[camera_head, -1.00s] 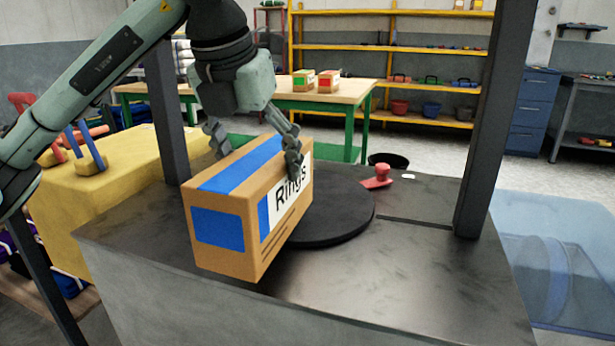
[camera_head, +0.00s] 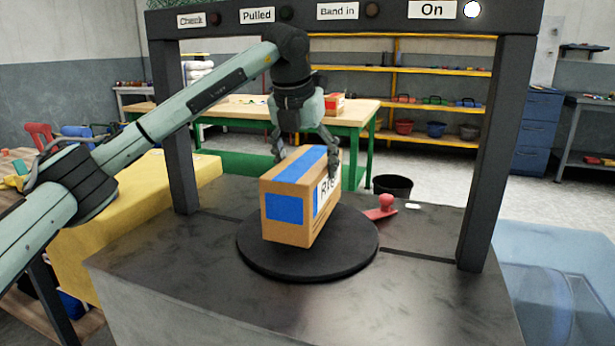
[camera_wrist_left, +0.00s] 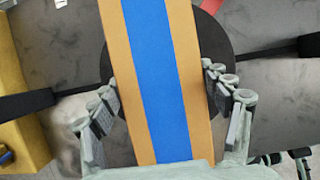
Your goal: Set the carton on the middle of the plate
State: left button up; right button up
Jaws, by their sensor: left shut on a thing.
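The carton (camera_head: 288,205) is a brown box with blue tape and a white label, upright over the round black plate (camera_head: 345,258). My left gripper (camera_head: 308,150) comes from above and is shut on the carton, its fingers on two opposite sides. In the left wrist view the carton's top (camera_wrist_left: 160,75) lies between the fingers, with the dark plate (camera_wrist_left: 216,50) showing on both sides. The carton's base looks close to the plate, but I cannot tell whether it touches. My right gripper is not in view.
The plate lies on a dark metal machine top (camera_head: 200,255) between two dark posts joined by a labelled beam (camera_head: 400,18). A red knob-like part (camera_head: 383,206) is just behind the plate to the right. A yellow block (camera_head: 100,225) stands at left.

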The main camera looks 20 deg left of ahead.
pick_arm(q)
jog(key=shift+w, duration=0.35)
notch_tip(320, 180, down, 2)
jog(key=shift+f, duration=0.55)
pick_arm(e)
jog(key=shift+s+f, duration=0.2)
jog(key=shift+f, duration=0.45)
pick_arm(q)
jog(key=shift+f, duration=0.1)
jog(key=o, duration=1.9)
jog(key=shift+s+f, duration=0.1)
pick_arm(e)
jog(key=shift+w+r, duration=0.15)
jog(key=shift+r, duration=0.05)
